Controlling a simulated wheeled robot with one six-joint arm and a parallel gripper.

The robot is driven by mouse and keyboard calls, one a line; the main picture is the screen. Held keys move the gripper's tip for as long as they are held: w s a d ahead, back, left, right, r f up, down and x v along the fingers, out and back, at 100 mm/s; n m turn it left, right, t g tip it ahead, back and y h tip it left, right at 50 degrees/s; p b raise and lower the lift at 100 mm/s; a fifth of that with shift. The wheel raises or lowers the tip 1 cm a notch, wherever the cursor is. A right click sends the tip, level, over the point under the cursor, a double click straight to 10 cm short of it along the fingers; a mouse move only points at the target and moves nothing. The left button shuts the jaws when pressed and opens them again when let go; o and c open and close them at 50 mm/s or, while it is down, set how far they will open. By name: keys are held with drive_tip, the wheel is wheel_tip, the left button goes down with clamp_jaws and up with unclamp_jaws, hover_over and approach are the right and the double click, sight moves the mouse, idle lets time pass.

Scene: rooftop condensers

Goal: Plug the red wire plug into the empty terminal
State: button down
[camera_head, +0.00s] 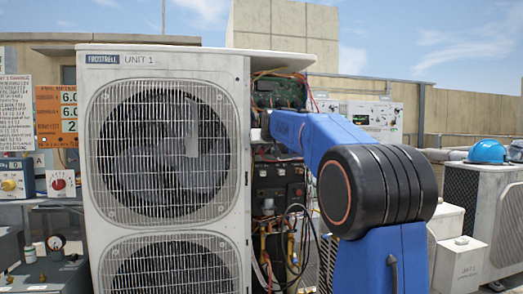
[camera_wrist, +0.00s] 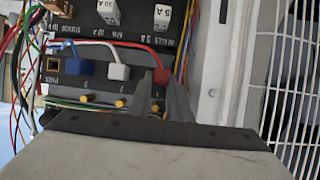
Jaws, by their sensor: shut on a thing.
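In the wrist view the red wire plug (camera_wrist: 161,76) sits at the right end of a row on a dark terminal block (camera_wrist: 115,62), with a red wire rising from it. My gripper (camera_wrist: 167,84) is shut on this plug, a finger on each side. I cannot tell how deep the plug is seated. A blue plug (camera_wrist: 79,68) and a white plug (camera_wrist: 118,71) stand to its left. In the head view my arm hides the plug.
The block is inside the open side of a white condenser (camera_head: 165,150) marked UNIT 1. Loose coloured wires (camera_wrist: 22,60) hang left of the block. A white panel edge (camera_wrist: 213,60) stands close right. Dark cables and pipes (camera_head: 283,235) lie below in the head view.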

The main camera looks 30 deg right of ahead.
drive_tip(key=shift+w+d, duration=0.15)
drive_tip(key=shift+w, duration=0.25)
idle(0.3)
drive_tip(key=c, duration=1.5)
unclamp_jaws()
drive_tip(key=shift+c, duration=0.2)
drive_tip(key=shift+s+r, duration=0.1)
drive_tip(key=v, duration=1.7)
drive_tip(key=s+a+f+n+g+y, duration=0.1)
drive_tip(key=s+a+f, duration=0.5)
drive_tip(key=s+f, duration=0.7)
drive_tip(key=s+a+f+n+g+y, duration=0.1)
drive_tip(key=s+a+f+g, duration=0.3)
drive_tip(key=s+f, duration=1)
drive_tip(key=s+a+f+n+g+y, duration=0.1)
drive_tip(key=s+a+f+g, duration=0.1)
drive_tip(key=s+a+f, duration=0.6)
drive_tip(key=s+f, duration=0.5)
drive_tip(key=f, duration=0.7)
drive_tip(key=shift+s+a+g+y, duration=0.3)
drive_tip(key=shift+a+g, duration=0.1)
